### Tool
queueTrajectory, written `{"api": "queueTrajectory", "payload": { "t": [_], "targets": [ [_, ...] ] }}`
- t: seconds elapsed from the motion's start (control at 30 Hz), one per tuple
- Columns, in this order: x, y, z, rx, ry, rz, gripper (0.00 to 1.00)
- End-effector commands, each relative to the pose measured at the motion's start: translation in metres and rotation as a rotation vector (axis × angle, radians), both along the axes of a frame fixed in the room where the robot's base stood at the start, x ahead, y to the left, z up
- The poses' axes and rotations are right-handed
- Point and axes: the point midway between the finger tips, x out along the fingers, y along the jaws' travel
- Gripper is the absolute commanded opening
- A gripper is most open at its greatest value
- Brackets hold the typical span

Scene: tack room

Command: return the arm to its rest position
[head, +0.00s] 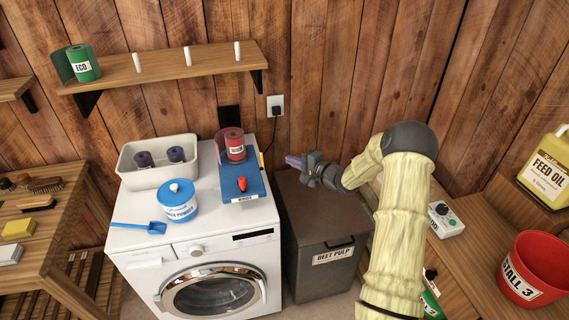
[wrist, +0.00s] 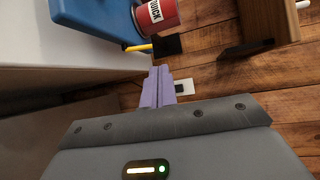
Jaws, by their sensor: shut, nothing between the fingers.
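My gripper (head: 293,161) is at the end of my arm, above the beet pulp bin (head: 331,212) and just right of the washing machine. In the wrist view its purple fingers (wrist: 157,87) are together, with nothing held between them. My arm bends at a dark elbow at the right and reaches left toward the machine.
The washing machine (head: 190,234) carries a white tub (head: 130,178), a blue-lidded powder tub (head: 177,203) and a blue stand (head: 243,188) with a red roll (head: 235,148). A shelf (head: 160,72) is above. A red bucket (head: 533,270) and feed oil jug (head: 547,170) are at right.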

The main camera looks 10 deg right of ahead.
Motion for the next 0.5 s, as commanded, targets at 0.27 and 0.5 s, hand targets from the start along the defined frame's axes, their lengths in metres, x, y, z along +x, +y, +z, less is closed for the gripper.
{"api": "queueTrajectory", "payload": {
  "t": [0.27,0.5],
  "targets": [
    [-0.014,-0.011,0.008,0.001,0.001,0.0,0.0],
    [-0.015,-0.022,0.008,0.0,0.0,-0.015,0.0]
  ]
}}
